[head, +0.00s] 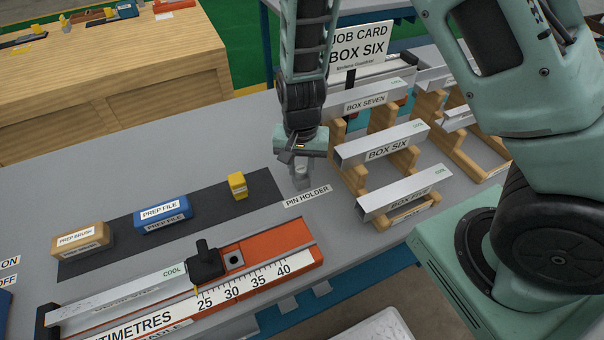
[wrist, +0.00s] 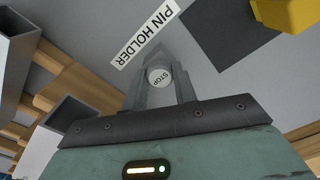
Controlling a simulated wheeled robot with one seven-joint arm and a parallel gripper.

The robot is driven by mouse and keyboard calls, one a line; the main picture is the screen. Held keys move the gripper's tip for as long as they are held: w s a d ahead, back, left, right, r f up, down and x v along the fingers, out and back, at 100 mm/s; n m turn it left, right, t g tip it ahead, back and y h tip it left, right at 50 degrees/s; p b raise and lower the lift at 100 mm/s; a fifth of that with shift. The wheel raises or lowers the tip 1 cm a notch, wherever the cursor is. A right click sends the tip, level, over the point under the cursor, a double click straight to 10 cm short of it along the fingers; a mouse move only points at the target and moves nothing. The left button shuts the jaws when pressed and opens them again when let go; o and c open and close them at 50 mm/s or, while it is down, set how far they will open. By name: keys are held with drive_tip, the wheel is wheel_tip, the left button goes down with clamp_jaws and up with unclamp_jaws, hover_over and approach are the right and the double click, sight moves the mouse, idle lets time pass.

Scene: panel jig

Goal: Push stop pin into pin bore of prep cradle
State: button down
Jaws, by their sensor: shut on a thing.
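My gripper (head: 301,178) points down over the bench beside the PIN HOLDER label. In the wrist view my gripper (wrist: 160,88) has its fingers shut on the stop pin (wrist: 159,76), whose round pale top reads STOP. Whether the pin's lower end still sits in a holder is hidden. The orange prep cradle (head: 283,240) lies at the front of the bench, left of and nearer than my gripper. A dark round hole (head: 234,260), which looks like the pin bore, shows in its grey plate beside a black clamp (head: 206,262). No pin stands in that hole.
A silver box section (head: 120,292) lies along the cradle's left part. A yellow block (head: 238,186), a blue prep file (head: 162,213) and a prep brush (head: 82,239) rest on a dark mat. Wooden racks with labelled box sections (head: 382,143) stand close right of my gripper.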

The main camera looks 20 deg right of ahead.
sight(301, 169)
drive_tip(key=shift+r+p, duration=0.45)
idle(0.3)
drive_tip(key=shift+r+p, duration=1.8)
